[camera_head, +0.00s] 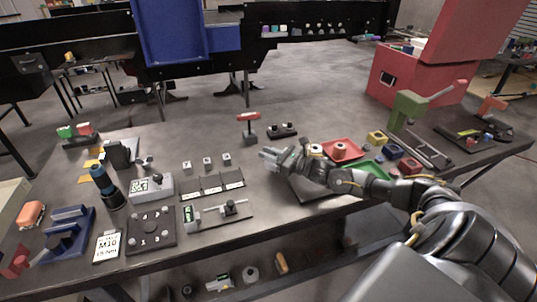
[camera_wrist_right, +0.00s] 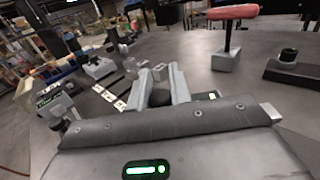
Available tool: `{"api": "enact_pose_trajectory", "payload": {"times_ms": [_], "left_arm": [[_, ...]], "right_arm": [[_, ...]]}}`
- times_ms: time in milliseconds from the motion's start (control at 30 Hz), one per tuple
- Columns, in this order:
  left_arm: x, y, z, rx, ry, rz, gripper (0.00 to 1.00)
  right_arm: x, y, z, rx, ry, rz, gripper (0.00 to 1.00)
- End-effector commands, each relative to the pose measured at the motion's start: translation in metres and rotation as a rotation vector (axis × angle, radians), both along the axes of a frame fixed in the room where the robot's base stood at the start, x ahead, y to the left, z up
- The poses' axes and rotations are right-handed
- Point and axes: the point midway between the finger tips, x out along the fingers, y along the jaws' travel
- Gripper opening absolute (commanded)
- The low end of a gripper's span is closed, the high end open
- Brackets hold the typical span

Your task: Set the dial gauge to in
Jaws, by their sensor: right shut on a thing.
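I cannot tell for sure which instrument is the dial gauge. One candidate is a grey box with a pale display (camera_head: 152,186) at the left middle of the bench. The other is a device with a green-lit display (camera_head: 191,214) on a dark plate with a small slider. The readings and unit marks are too small to read. My right gripper (camera_head: 267,155) is right of both, above the bench. In the right wrist view its fingers (camera_wrist_right: 163,80) are shut around a small pale grey block (camera_wrist_right: 160,72), partly hidden by them. My left gripper is not in view.
Small cubes (camera_head: 207,160) and label cards (camera_head: 213,184) lie left of my right gripper. A red-topped post (camera_head: 249,128) stands behind it. A red tray (camera_head: 342,150) and a green tray (camera_head: 371,169) lie right. A numbered dark plate (camera_head: 151,230) is at front left.

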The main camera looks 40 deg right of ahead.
Motion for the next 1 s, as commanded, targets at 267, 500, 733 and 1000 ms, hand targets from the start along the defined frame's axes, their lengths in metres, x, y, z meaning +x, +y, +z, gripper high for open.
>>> {"api": "enact_pose_trajectory", "payload": {"times_ms": [267,500,733,1000], "left_arm": [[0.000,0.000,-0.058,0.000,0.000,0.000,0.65],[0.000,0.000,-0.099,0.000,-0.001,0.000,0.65],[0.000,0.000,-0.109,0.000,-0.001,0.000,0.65],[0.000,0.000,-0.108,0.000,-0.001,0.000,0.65]], "right_arm": [[-0.016,-0.008,-0.009,-0.007,-0.007,0.163,0.00],[-0.030,-0.014,-0.007,-0.004,-0.006,0.304,0.00],[-0.036,-0.016,-0.001,0.000,-0.001,0.356,0.00],[-0.036,-0.016,0.001,0.000,0.001,0.357,0.00]]}}
